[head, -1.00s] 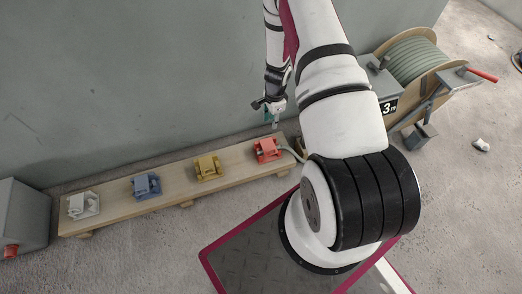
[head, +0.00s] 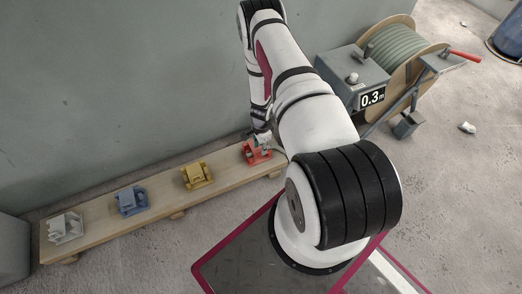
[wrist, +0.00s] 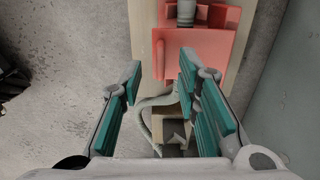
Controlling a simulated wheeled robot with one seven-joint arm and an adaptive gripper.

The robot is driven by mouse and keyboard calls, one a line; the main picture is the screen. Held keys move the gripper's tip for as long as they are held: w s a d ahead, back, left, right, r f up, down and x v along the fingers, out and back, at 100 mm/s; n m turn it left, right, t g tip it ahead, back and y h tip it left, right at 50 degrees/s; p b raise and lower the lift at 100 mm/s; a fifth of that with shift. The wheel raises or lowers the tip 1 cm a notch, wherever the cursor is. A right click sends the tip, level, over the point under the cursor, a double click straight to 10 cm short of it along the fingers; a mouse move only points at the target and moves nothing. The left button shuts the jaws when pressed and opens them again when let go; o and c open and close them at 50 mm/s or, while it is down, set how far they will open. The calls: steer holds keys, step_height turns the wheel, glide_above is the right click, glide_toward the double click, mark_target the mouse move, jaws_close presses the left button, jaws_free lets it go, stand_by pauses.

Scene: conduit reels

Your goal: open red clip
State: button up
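The red clip (head: 255,155) sits at the right end of a low wooden plank, partly hidden by my gripper (head: 263,139). In the wrist view the red clip (wrist: 200,57) fills the top middle, with a piece of grey conduit (wrist: 186,12) at its top. My gripper (wrist: 160,78) has teal pads standing apart with a gap between them. Its fingertips are at the near edge of the red clip. The right fingertip overlaps the clip in the picture; I cannot tell whether it touches. Nothing is held between the pads.
Yellow (head: 197,176), blue (head: 132,201) and white (head: 66,228) clips stand along the plank (head: 160,194). A conduit reel (head: 408,47) with a grey box reading 0.3 m (head: 372,97) stands at the right. A wall runs behind the plank.

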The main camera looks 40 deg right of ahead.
steer(key=shift+f, duration=1)
jaws_close()
